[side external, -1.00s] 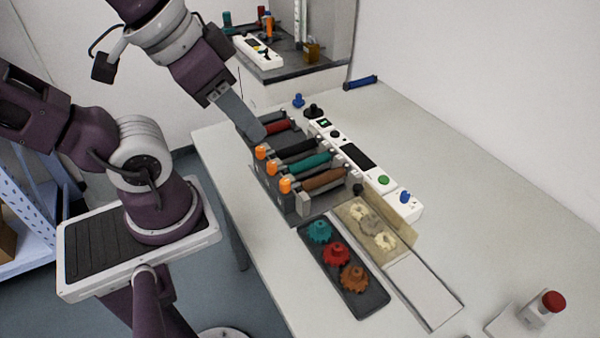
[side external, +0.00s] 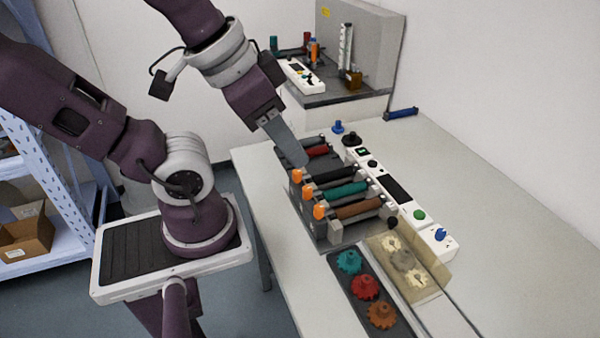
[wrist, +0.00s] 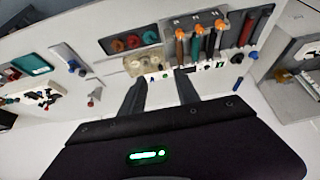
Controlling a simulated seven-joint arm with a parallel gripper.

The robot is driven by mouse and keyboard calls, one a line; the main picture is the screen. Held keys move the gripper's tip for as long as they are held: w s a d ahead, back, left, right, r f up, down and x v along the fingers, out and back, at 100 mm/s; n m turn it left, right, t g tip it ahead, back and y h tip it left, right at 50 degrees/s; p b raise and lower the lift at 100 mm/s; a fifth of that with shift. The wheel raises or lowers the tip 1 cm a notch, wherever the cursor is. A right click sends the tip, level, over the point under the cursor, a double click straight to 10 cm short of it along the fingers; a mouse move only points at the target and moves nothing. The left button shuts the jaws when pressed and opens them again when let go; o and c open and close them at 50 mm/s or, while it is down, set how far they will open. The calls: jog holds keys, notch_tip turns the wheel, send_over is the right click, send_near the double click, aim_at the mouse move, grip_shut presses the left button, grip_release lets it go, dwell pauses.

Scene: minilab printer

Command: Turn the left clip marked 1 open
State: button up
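Three orange clips stand in a row along the front edge of the roller unit: the far one (side external: 297,176), the middle one (side external: 308,192) and the near one (side external: 319,212). In the wrist view they are near the top, at left (wrist: 180,35), middle (wrist: 199,29) and right (wrist: 220,25). Their number marks are too small to read. My gripper (side external: 303,163) is pointed down above the far end of the clip row, close to the far clip; I cannot tell if it touches. In the wrist view its two fingers (wrist: 160,78) are apart with nothing between them.
Black, teal and brown rollers (side external: 346,189) lie behind the clips. A white control panel (side external: 392,190) runs along the unit's back. A dark tray (side external: 349,285) with teal, red and orange gears and a clear box (side external: 440,265) are nearer. The table's right side is clear.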

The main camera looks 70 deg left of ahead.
jog(key=w+a+f+n+g, duration=0.2)
jog(key=w+a+f+n, duration=0.25)
jog(key=w+n, duration=0.4)
jog(key=n+g, duration=0.4)
jog(key=n, duration=1.5)
send_over(297, 171)
jog(key=shift+m, duration=0.25)
notch_tip(297, 171, down, 12)
jog(key=shift+r, duration=0.1)
notch_tip(297, 171, down, 6)
jog(key=shift+f, duration=0.5)
grip_shut()
